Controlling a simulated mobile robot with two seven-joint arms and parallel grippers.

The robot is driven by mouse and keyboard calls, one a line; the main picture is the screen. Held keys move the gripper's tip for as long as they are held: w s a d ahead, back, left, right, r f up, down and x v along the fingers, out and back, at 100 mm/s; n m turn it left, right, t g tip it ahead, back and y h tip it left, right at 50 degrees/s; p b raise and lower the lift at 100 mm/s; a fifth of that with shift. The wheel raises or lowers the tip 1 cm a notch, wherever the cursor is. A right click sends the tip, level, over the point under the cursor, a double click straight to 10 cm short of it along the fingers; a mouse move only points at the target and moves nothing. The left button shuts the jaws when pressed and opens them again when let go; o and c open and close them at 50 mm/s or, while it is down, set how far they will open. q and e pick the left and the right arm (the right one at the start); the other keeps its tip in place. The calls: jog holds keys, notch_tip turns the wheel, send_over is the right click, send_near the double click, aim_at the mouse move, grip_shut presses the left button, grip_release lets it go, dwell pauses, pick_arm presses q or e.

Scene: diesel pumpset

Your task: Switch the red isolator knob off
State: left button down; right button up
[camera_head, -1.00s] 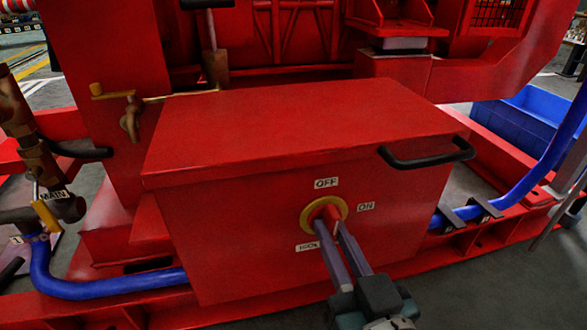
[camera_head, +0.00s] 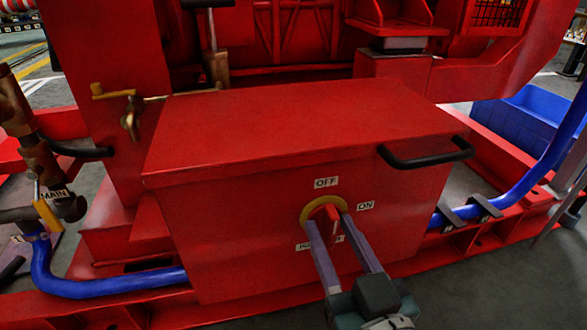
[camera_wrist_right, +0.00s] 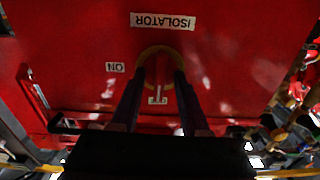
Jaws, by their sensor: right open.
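The red isolator knob (camera_head: 324,213) sits on a yellow round plate (camera_head: 307,210) on the front of a red box (camera_head: 225,235). An OFF label (camera_head: 326,183) is above it and an ON label (camera_head: 365,205) to its right. My right gripper (camera_head: 327,220) is open, one finger on each side of the knob. The knob's bar looks roughly upright, in line with OFF, but the fingers partly cover it. In the wrist view the knob (camera_wrist_right: 158,73) shows between the spread fingers, and the ISOLATOR label (camera_wrist_right: 163,21) appears upside down. My left gripper is out of view.
Blue pipes (camera_head: 105,287) run low at both sides. A brass valve (camera_head: 131,115) and a MAIN-labelled pipe stand at left. A blue crate (camera_head: 520,125) is at the back right.

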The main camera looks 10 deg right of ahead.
jog(key=shift+s+p, duration=0.3)
jog(key=shift+s, duration=0.1)
jog(key=s+p, duration=0.2)
jog(key=s, duration=0.7)
jog(key=shift+d+p, duration=0.15)
jog(key=shift+p, duration=0.25)
